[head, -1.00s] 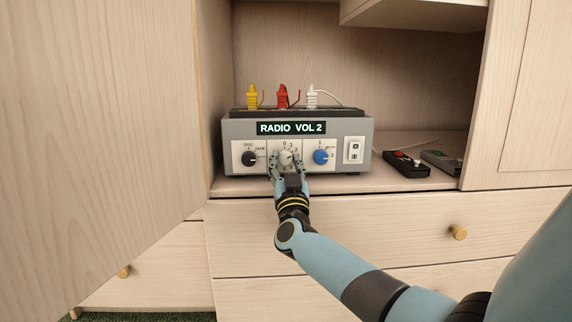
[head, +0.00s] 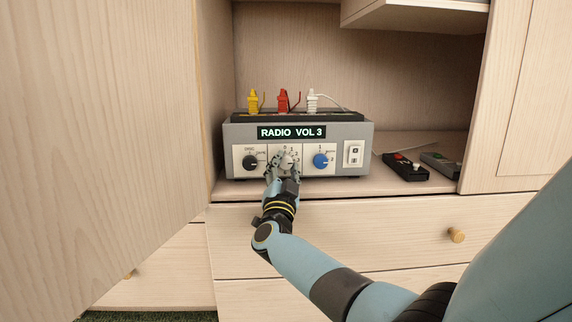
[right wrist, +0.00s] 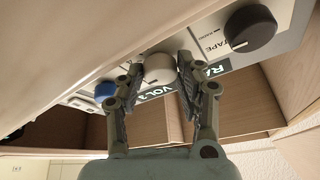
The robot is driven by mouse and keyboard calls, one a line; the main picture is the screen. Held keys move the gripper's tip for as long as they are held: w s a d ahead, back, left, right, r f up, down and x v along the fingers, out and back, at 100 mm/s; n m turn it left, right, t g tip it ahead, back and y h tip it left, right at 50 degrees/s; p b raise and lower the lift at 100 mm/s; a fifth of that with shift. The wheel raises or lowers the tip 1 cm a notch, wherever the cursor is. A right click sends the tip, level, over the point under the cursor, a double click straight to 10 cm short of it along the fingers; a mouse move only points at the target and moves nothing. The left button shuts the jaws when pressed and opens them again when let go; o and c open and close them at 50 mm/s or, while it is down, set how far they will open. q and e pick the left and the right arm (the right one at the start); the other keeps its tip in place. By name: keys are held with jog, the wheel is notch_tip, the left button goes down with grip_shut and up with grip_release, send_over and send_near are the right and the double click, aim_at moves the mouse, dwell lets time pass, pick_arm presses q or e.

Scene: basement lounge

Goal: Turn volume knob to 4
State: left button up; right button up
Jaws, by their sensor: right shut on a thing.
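The grey radio unit (head: 216,132) sits on the cabinet shelf, and its display (head: 291,132) reads "RADIO VOL 3". The volume knob (head: 287,163) is the light grey middle knob on the front panel, partly hidden behind my fingers. In the right wrist view the knob (right wrist: 158,68) sits between the two fingers. My right gripper (head: 284,167) is shut on it, reaching up from below. It also shows in the right wrist view (right wrist: 157,72). My left gripper is not in view.
A black knob (head: 250,162) is left of the volume knob, a blue knob (head: 321,160) and a white switch (head: 353,153) right. Yellow (head: 253,102), red (head: 283,101) and white (head: 312,101) plugs stand on top. Remotes (head: 405,167) lie on the shelf. An open door (head: 95,130) fills the left.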

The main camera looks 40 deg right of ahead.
jog(key=shift+r+m+g, duration=0.15)
jog(key=shift+m+g, duration=0.25)
jog(key=shift+m, duration=0.4)
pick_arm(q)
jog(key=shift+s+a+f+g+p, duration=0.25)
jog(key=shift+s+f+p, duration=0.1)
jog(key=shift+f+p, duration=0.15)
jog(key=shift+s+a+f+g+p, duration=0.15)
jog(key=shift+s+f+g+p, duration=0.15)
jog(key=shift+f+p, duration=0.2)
pick_arm(e)
jog(key=shift+a+m+g+h, duration=0.1)
jog(key=shift+m+g+h, duration=0.4)
jog(key=shift+m, duration=1.15)
jog(key=shift+a+m+g+h, duration=0.1)
jog(key=shift+m+g, duration=0.8)
jog(key=shift+m, duration=0.75)
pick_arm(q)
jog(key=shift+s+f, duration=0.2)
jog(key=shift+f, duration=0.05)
pick_arm(e)
jog(key=o, duration=1.1)
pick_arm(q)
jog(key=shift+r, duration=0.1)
pick_arm(e)
jog(key=shift+o, duration=0.2)
